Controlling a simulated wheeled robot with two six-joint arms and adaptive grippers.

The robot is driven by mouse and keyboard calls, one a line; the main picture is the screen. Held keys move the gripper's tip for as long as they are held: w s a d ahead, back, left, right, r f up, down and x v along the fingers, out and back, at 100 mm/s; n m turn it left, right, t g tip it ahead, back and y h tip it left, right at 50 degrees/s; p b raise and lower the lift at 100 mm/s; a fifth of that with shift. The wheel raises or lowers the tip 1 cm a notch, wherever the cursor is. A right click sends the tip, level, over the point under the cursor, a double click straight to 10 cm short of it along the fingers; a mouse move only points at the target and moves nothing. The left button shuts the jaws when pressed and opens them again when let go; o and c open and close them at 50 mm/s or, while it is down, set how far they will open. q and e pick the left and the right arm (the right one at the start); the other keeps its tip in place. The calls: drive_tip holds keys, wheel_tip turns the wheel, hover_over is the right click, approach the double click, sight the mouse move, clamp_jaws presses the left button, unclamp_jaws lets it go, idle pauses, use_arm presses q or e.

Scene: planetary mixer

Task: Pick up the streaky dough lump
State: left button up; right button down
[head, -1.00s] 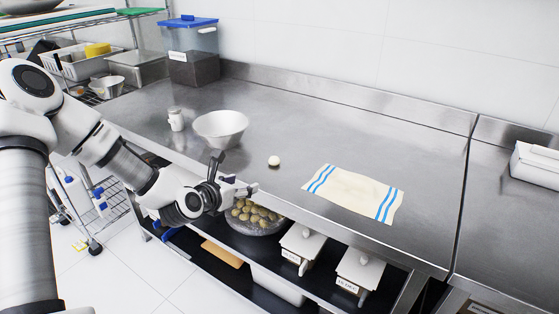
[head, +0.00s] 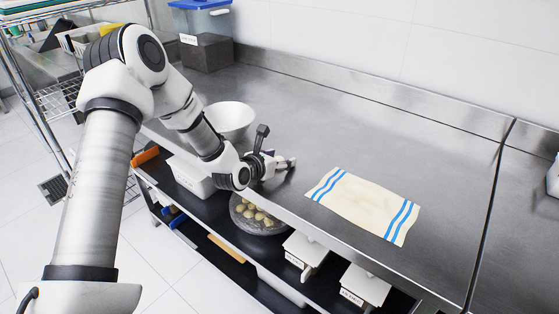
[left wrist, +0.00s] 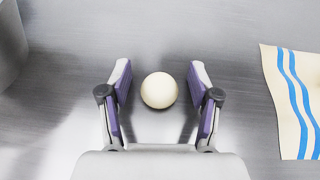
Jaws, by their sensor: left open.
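The dough lump (left wrist: 159,90) is a smooth, pale cream ball on the steel counter. I see no clear streaks on it. In the left wrist view it lies between the two purple-lined fingers, with a gap on each side. In the head view my left gripper (head: 284,163) is low over the counter near its front edge and hides the lump. The left gripper is open and empty. My right gripper is in neither view.
A blue-lidded bin (head: 204,45) stands at the back left. A bowl of dough balls (head: 258,214) sits on the shelf below.

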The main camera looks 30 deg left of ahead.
use_arm(q)
drive_tip(key=shift+s+r, duration=0.1)
drive_tip(key=shift+s, duration=0.15)
drive_tip(key=c, duration=1.1)
drive_tip(key=shift+c, duration=0.2)
